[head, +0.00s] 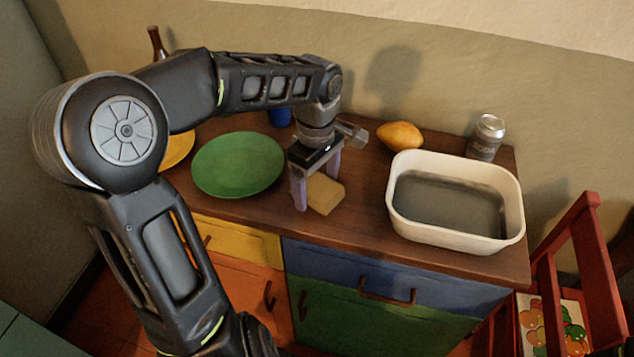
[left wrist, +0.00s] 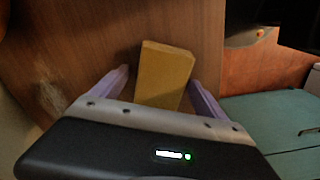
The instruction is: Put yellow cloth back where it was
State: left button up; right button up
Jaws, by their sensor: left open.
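The yellow cloth (head: 325,194) looks like a flat tan-yellow block and lies on the wooden counter, to the right of the green plate. My left gripper (head: 316,188) points down over it, open, with its purple fingers on either side. In the left wrist view the cloth (left wrist: 165,75) shows between the two spread fingers of the left gripper (left wrist: 160,80). I cannot tell whether a finger touches it. My right gripper is not in view.
A green plate (head: 238,164) lies left of the gripper, with a yellow plate (head: 178,150) partly behind my arm. A blue item (head: 279,117), an orange-yellow fruit (head: 400,136) and a soda can (head: 486,138) stand behind. A white tub (head: 510,213) holds grey water at right.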

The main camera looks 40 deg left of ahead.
aim_at(317, 184)
pick_arm(q)
jog(key=shift+r, duration=0.55)
notch_tip(317, 184, up, 11)
jog(key=p, duration=0.1)
jog(key=shift+p, duration=0.4)
dwell(0.4)
